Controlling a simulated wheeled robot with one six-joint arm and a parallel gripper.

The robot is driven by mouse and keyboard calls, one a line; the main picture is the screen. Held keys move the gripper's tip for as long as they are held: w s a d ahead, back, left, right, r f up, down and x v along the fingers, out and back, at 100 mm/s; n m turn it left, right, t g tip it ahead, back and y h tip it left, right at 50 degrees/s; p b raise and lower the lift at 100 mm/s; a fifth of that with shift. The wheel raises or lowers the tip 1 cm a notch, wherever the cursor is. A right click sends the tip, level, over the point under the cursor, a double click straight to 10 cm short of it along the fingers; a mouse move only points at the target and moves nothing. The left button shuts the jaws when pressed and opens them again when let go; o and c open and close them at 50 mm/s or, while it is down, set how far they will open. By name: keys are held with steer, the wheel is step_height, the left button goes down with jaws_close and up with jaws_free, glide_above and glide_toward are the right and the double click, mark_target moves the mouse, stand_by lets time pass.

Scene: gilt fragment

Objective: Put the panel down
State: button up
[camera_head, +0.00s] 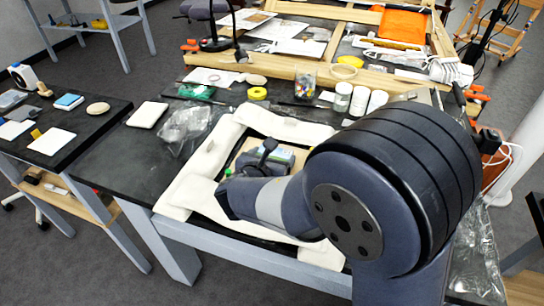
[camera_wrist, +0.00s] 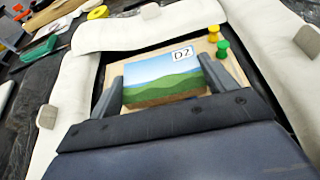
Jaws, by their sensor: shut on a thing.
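A small painted panel with green hills, blue sky and a "D2" label shows in the wrist view (camera_wrist: 165,80). My gripper (camera_wrist: 168,88) is shut on the panel, one finger at each side edge. In the head view my arm largely hides the panel and gripper (camera_head: 268,160). Behind the panel in the wrist view is a tan board (camera_wrist: 202,45) inside a frame of white padded bolsters (camera_wrist: 140,28). I cannot tell whether the panel touches the board. The bolsters (camera_head: 188,192) also show on the dark table in the head view.
Green and yellow pins (camera_wrist: 222,48) stand by the panel's right side. Grey blocks (camera_wrist: 47,116) sit on the bolsters. Crumpled clear plastic (camera_head: 185,128) and a white pad (camera_head: 147,114) lie left of the bolsters. Jars (camera_head: 342,97) and a wooden frame stand behind.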

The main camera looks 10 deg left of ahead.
steer(key=o, duration=0.9)
steer(key=shift+o, duration=0.2)
steer(key=shift+r, duration=0.15)
steer(key=shift+r+p, duration=0.25)
steer(key=shift+p, duration=0.2)
steer(key=v, duration=1.2)
steer(key=shift+r+p, duration=0.15)
steer(key=shift+p, duration=0.25)
